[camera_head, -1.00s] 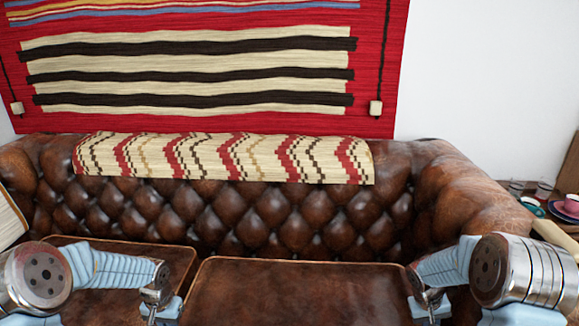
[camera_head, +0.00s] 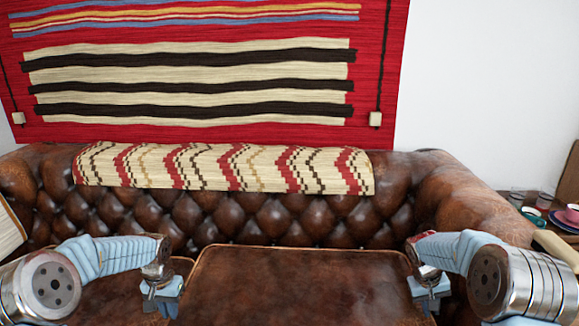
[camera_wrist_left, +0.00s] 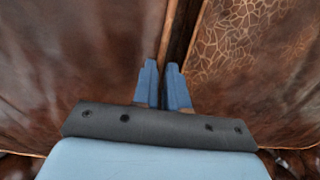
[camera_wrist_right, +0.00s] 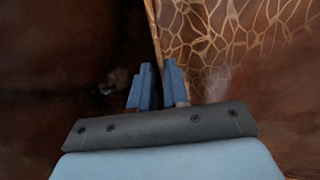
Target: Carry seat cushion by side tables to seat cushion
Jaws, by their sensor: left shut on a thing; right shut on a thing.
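A brown leather seat cushion (camera_head: 300,285) with pale piping is held between my two grippers, in front of the sofa back. My left gripper (camera_head: 160,305) is shut on its left edge; its blue fingers show close together in the left wrist view (camera_wrist_left: 162,66). My right gripper (camera_head: 430,302) is shut on its right edge and shows in the right wrist view (camera_wrist_right: 157,66). Another brown seat cushion (camera_head: 110,298) lies on the sofa to the left, partly hidden by my left arm. The held cushion's near edge is out of the head view.
The tufted leather sofa (camera_head: 285,220) spans the view, with a zigzag blanket (camera_head: 220,168) over its back. Its right arm (camera_head: 465,200) stands beside my right arm. A side table (camera_head: 560,220) with cups is at the far right. A striped rug (camera_head: 200,80) hangs behind.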

